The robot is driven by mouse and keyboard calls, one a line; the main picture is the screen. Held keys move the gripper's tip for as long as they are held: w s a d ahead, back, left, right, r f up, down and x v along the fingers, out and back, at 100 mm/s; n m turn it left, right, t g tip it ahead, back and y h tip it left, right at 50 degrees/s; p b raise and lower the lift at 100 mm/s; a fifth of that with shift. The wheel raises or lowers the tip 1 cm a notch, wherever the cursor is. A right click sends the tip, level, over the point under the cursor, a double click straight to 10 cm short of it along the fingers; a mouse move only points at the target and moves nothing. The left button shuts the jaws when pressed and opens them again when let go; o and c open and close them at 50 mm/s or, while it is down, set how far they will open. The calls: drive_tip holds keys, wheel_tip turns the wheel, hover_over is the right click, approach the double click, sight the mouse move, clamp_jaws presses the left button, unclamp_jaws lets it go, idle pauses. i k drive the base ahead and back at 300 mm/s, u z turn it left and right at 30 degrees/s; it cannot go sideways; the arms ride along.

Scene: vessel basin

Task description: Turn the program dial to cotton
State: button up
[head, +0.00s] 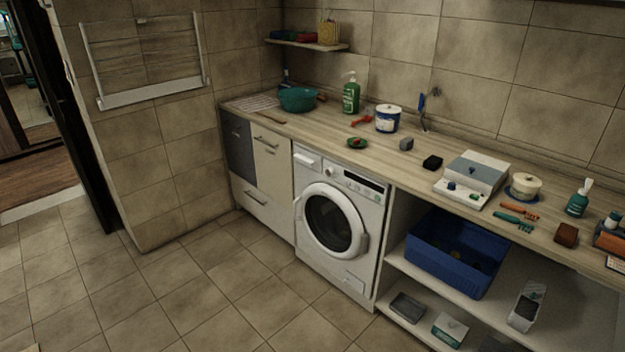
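A white front-loading washing machine (338,222) stands under the wooden counter in the head view. Its round door (335,221) looks shut. A control panel runs along its top edge, with a light drawer front at the left and a dark strip at the right. A small round program dial (332,171) sits on the panel between them. Its markings and its pointer are too small to read. My gripper is not in view.
The tiled floor (235,290) before the machine is clear. Left of it are cabinet drawers (270,150). Right of it, open shelves hold a blue crate (455,252) and small boxes. The counter (330,128) carries a green basin (297,99), bottles and several small items.

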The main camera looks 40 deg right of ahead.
sight(329, 172)
drive_tip(key=u, duration=0.05)
drive_tip(key=i, duration=1)
drive_tip(key=u, duration=0.1)
drive_tip(key=k, duration=0.9)
drive_tip(key=z, duration=0.2)
drive_tip(key=i, duration=0.35)
drive_tip(key=u, duration=0.15)
